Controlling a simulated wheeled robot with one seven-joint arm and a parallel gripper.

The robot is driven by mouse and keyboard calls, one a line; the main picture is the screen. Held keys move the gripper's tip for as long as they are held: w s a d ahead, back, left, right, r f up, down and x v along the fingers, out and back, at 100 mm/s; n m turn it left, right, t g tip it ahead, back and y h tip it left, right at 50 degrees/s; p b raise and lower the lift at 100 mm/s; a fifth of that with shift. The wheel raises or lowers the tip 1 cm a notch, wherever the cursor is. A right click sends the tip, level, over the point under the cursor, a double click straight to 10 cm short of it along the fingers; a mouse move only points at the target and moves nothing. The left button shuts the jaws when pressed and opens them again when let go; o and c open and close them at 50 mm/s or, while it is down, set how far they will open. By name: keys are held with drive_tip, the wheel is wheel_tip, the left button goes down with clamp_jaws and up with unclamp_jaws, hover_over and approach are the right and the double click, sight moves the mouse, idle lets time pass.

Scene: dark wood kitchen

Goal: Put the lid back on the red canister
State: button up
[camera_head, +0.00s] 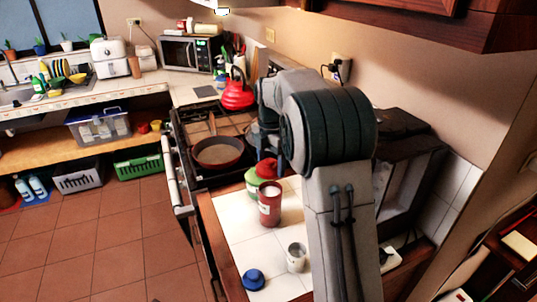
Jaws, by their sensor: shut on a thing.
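The red canister (269,208) stands upright and open on the white tiled counter, with a pale interior showing at its top. A red lid (266,168) is just behind and above its rim, in front of the green canister (255,188). My gripper (271,156) comes down over the red lid and is shut on it. My arm hides part of the gripper, so the fingertips show poorly. The lid looks apart from the red canister's rim, though the exact gap is hard to tell.
A small pale canister (296,259) stands open nearer me, with a blue lid (253,279) on the tiles left of it. Behind are a stove with a frying pan (217,153) and a red kettle (238,95). The tiles left of the red canister are clear.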

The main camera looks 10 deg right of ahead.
drive_tip(key=shift+s+f+b, duration=0.1)
drive_tip(key=shift+f+b, duration=1.8)
drive_tip(key=shift+f, duration=0.4)
drive_tip(key=shift+f+b, duration=0.45)
drive_tip(key=shift+f, duration=0.45)
drive_tip(key=shift+d+r, duration=0.1)
drive_tip(key=shift+d, duration=0.05)
drive_tip(key=shift+f+p, duration=0.2)
drive_tip(key=shift+p, duration=0.15)
drive_tip(key=o, duration=1)
drive_tip(key=shift+o, duration=0.4)
drive_tip(key=shift+r, duration=0.1)
